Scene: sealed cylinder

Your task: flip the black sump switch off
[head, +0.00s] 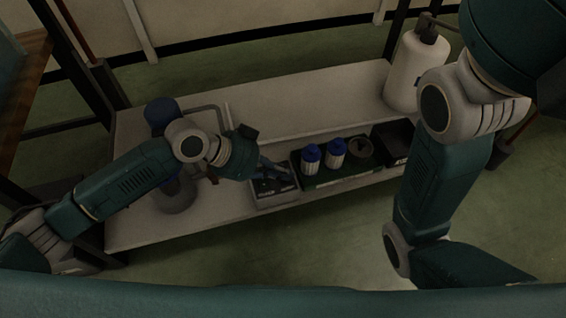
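A small grey box (274,199) with a dark top stands at the front edge of the pale bench. Dark switch-like parts (265,188) show on its top, but they are too small and dim to tell which is the black sump switch or how it is set. My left gripper (274,170) is right over the back of this box, reaching in from the left. Its fingers are dark and small, and I cannot tell whether they are open or touch a switch. My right arm hangs down at the right; its gripper is out of view.
A dark green tray (338,181) right of the box holds two blue-capped white bottles (311,160) (335,154) and a round grey item (360,150). A black box (394,143) stands beyond. A large white cylinder (404,75) stands at the back right. Blue and grey equipment (160,113) is behind my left arm.

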